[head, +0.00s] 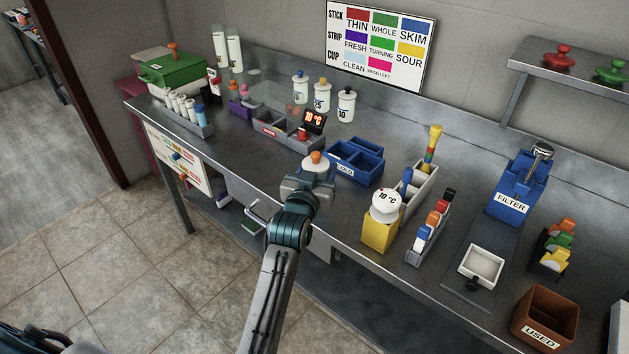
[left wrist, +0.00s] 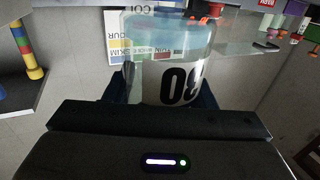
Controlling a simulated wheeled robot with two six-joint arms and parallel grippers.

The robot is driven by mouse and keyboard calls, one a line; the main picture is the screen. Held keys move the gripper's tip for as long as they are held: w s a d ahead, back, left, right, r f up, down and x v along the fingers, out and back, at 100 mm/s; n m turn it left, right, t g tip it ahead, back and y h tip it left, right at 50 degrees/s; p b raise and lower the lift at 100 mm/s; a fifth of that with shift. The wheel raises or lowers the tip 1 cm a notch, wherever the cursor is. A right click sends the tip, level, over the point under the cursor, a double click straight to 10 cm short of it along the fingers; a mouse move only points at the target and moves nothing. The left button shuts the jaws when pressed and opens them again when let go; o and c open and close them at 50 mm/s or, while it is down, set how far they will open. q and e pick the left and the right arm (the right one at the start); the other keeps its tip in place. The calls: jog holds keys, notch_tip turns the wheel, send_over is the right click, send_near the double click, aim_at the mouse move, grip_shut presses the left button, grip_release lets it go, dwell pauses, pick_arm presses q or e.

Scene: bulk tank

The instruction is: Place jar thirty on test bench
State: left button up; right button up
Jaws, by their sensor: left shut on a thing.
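The held jar (head: 316,169) is clear with an orange knob on top in the head view. In the left wrist view the glass jar (left wrist: 140,45) shows upside down, with large black digits that look like 30 on a white label. My left gripper (head: 309,184) is shut around it, at the front edge of the steel bench (head: 255,178), just left of the blue COLD box. I cannot tell whether the jar touches the bench. No surface is marked as a test bench. My right gripper is not in view.
Three white-labelled jars (head: 322,97) stand at the back. A grey tray (head: 268,129) with a red 10 °C display lies behind the gripper. The blue COLD box (head: 356,161) and a yellow stand (head: 379,235) are to the right. The bench front left of the gripper is clear.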

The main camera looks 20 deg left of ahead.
pick_arm(q)
notch_tip(320, 180, down, 3)
jog(key=shift+f, duration=0.4)
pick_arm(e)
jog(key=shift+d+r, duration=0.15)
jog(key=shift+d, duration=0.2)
pick_arm(q)
jog(key=shift+f, duration=0.15)
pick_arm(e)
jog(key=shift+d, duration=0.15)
pick_arm(q)
jog(key=o, duration=1.1)
jog(key=shift+c, duration=0.2)
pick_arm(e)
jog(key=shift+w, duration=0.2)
